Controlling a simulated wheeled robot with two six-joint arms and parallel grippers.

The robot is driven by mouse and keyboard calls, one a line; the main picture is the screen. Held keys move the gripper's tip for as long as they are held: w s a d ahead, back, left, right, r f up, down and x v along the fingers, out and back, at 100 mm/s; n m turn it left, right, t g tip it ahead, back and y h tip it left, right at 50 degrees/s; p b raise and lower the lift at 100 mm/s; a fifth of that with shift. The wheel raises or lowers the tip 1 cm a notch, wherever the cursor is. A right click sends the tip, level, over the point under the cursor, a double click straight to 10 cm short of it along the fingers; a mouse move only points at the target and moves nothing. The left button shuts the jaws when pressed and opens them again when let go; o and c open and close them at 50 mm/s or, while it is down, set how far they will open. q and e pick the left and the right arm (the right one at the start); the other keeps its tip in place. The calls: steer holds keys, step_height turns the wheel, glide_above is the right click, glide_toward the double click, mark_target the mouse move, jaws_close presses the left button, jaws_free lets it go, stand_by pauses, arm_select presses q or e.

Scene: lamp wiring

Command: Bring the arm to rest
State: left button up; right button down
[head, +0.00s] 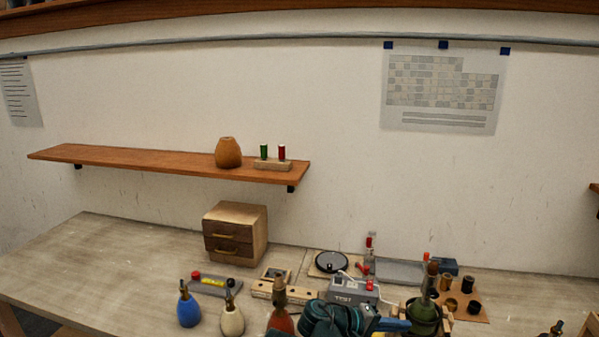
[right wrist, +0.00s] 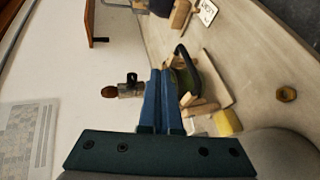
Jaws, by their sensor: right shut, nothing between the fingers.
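My right gripper (head: 405,325) shows at the lower edge of the head view, its teal body and blue fingers low over the front of the bench. In the right wrist view its two blue fingers (right wrist: 162,100) lie together with nothing between them. A dark green rounded lamp base (head: 423,314) is just beyond the fingertips in the head view; I cannot tell whether they touch. My left gripper is in neither view.
A grey TEST box (head: 352,290) stands close behind my right gripper. Red (head: 281,318), cream (head: 232,320) and blue (head: 188,312) lamp bases stand to its left. A small wooden drawer chest (head: 235,234) stands farther back. The bench's left part is clear. A shelf (head: 130,159) hangs above.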

steer(key=s+a+f+g+y, duration=0.1)
steer(key=s+a+f+y, duration=0.5)
steer(key=a+f, duration=0.1)
steer(key=s+a+f+n+g+y, duration=0.1)
steer(key=s+a+f+g+y, duration=0.1)
steer(key=s+a+f+y, duration=0.4)
steer(key=a+f, duration=0.1)
steer(key=a, duration=0.3)
steer(key=shift+a+f, duration=0.2)
steer(key=shift+a, duration=0.1)
